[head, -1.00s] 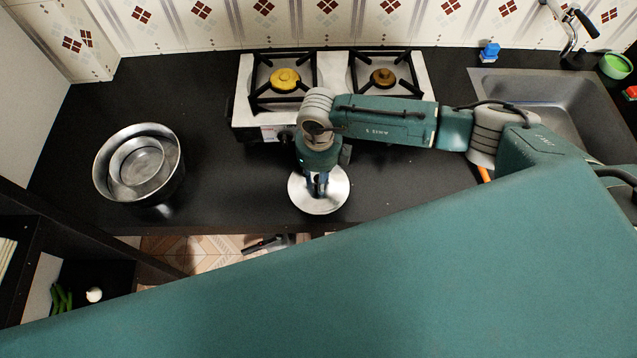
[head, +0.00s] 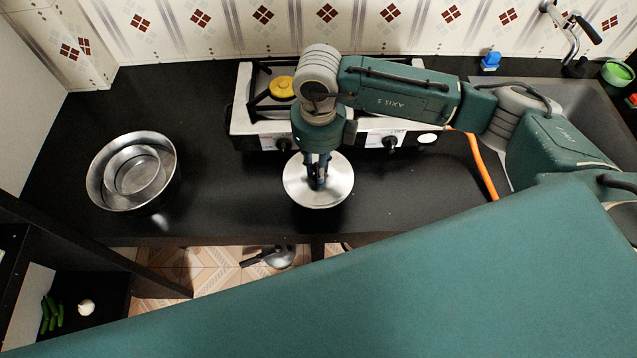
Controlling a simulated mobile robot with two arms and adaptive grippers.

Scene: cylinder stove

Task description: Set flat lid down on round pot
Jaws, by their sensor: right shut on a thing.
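The flat lid (head: 330,194) is a shiny metal disc. It hangs level above the counter, in front of the stove. My right gripper (head: 318,184) points down and is shut on the lid's middle; its fingers hide the grip. The round pot (head: 96,192) stands at the left of the counter, well apart from the lid. It is a wide metal vessel with a smaller round vessel (head: 135,173) inside it.
The stove (head: 244,105) stands behind the lid, with a yellow burner (head: 281,87) in view. The sink (head: 575,95) is at the right. The counter (head: 225,185) between pot and lid is clear. My teal body covers the lower right.

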